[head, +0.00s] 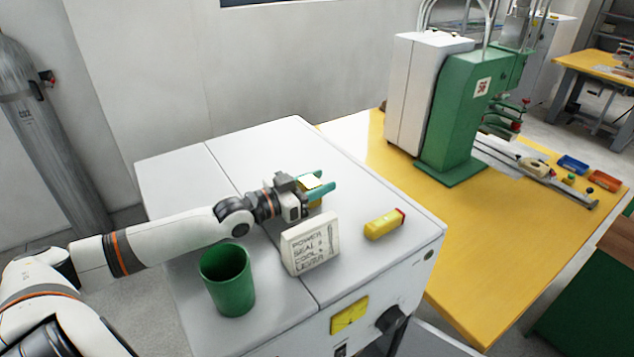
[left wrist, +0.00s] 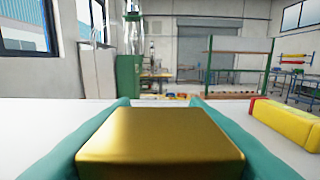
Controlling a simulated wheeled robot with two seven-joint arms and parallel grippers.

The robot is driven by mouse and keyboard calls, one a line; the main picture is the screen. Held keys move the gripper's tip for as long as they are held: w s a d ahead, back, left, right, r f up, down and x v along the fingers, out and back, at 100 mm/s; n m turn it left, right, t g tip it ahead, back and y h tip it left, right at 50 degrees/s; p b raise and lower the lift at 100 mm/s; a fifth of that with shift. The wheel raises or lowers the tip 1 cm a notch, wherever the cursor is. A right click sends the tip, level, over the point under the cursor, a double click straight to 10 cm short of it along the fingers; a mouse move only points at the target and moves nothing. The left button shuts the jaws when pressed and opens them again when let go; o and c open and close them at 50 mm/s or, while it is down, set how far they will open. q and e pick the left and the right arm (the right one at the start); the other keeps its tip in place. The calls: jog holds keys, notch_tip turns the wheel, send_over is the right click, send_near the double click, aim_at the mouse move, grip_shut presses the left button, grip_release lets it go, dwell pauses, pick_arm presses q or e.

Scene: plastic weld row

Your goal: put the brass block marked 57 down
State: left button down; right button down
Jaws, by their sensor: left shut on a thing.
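The brass block (left wrist: 160,145) fills the lower middle of the left wrist view, between the two teal fingers of my left gripper (left wrist: 158,140). Its mark does not show. In the head view my left gripper (head: 318,190) is shut on the brass block (head: 312,184), over the white cabinet top (head: 190,165). The block is mostly hidden by the fingers there. I cannot tell whether it touches the cabinet top. My right gripper is not in view.
A green cup (head: 228,282), a white sign with handwriting (head: 310,245) and a yellow block with a red end (head: 384,224) stand near the gripper on the cabinet. A green machine (head: 465,110) stands on the yellow table (head: 480,240) to the right. The cabinet's back left is clear.

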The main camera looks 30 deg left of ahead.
aim_at(303, 189)
pick_arm(q)
jog(key=c, duration=1)
grip_release()
jog(key=shift+o, duration=0.9)
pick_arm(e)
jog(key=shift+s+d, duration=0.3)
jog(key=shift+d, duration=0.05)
pick_arm(q)
jog(key=shift+r, duration=0.1)
jog(key=shift+s, duration=0.1)
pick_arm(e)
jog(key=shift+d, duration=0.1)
pick_arm(q)
jog(key=shift+s+a, duration=0.25)
jog(key=shift+s, duration=0.25)
jog(key=v, duration=0.4)
jog(key=shift+s, duration=0.3)
jog(key=shift+p+v, duration=1.05)
jog(key=shift+v, duration=1.9)
jog(key=shift+s+a, duration=0.1)
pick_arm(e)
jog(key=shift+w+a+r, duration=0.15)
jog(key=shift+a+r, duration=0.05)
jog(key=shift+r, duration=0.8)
